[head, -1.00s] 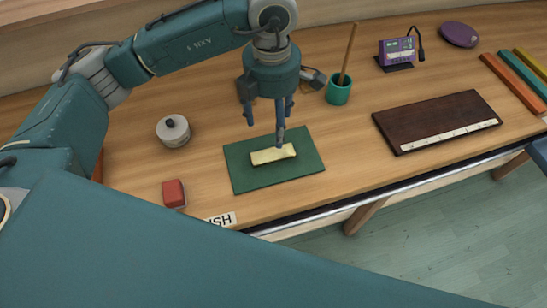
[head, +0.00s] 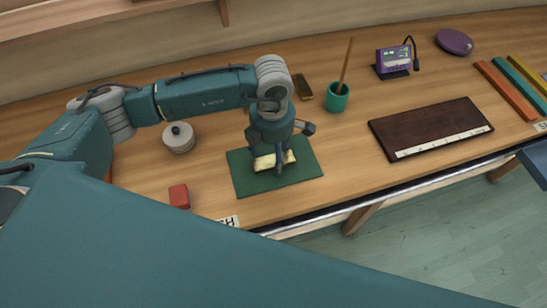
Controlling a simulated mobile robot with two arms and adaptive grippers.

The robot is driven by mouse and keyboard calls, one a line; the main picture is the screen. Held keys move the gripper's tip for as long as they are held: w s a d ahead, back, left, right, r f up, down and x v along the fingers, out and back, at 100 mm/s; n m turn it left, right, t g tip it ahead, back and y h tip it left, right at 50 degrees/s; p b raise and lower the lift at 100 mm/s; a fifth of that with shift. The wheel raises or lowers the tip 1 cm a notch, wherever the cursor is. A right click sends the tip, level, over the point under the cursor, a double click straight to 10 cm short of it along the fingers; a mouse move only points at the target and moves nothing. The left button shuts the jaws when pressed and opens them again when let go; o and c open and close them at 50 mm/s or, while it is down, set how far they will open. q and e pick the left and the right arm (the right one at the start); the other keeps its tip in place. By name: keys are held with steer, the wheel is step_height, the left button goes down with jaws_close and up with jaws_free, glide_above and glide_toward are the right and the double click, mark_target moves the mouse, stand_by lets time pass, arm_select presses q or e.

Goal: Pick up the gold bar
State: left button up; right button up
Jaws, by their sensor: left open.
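The pale gold bar (head: 266,162) lies on a dark green mat (head: 245,180) on the wooden bench. My left gripper (head: 270,165) is lowered over the bar from above, with its fingers open. One finger comes down across the bar's near side, and the gripper hides the bar's middle. I cannot tell whether the fingers touch the bar. My right gripper is not in view.
A red block (head: 179,196) and a grey lidded pot (head: 178,137) stand left of the mat. A green cup with a stick (head: 337,98), a purple device (head: 393,60), a brown board (head: 430,125) and coloured bars (head: 505,90) stand right. The bench's front edge (head: 370,194) is close.

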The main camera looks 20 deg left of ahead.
arm_select(q)
steer(key=c, duration=1.6)
steer(key=shift+w+r, duration=0.1)
jaws_close()
